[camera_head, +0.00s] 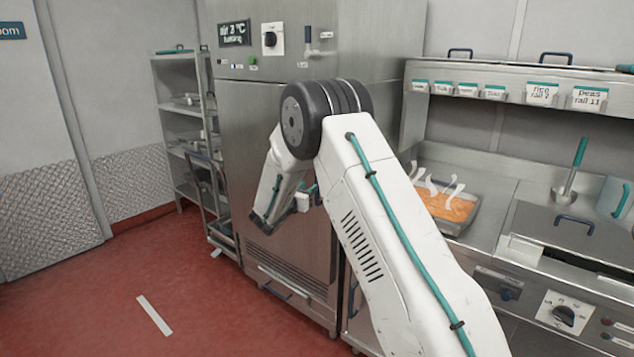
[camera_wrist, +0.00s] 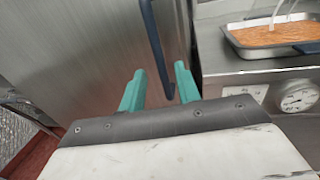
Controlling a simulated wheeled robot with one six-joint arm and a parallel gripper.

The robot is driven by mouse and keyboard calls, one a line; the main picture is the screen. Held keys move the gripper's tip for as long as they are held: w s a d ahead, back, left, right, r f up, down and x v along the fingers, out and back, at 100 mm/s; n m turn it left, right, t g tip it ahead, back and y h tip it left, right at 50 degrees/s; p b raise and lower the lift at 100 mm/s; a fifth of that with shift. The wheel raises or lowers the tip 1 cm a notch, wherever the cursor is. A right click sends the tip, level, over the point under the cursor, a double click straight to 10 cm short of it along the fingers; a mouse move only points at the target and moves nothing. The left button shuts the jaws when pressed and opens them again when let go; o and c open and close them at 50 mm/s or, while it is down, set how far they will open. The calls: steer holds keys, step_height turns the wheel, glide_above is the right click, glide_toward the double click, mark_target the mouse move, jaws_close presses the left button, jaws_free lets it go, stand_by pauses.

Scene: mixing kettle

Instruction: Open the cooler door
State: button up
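The cooler is a tall stainless steel cabinet with a display (camera_head: 235,33) on its top panel. Its door (camera_head: 245,120) looks shut in the head view. In the wrist view, the door's steel face (camera_wrist: 80,50) fills the left, with a dark blue vertical bar handle (camera_wrist: 154,38) near its right edge. My gripper (camera_wrist: 160,72) has two teal fingers spread apart. The lower end of the handle shows in the gap between them, and I cannot tell whether either finger touches it. In the head view my arm hides the handle and most of my gripper.
A steel counter at right holds a tray of orange food (camera_head: 445,207) beside the cooler. A shelf above it has labelled bins (camera_head: 541,94).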

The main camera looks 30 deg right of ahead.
glide_above(317, 201)
steer(key=shift+w+d+f, duration=0.1)
steer(key=shift+w+d, duration=0.1)
steer(key=shift+w, duration=0.2)
jaws_close()
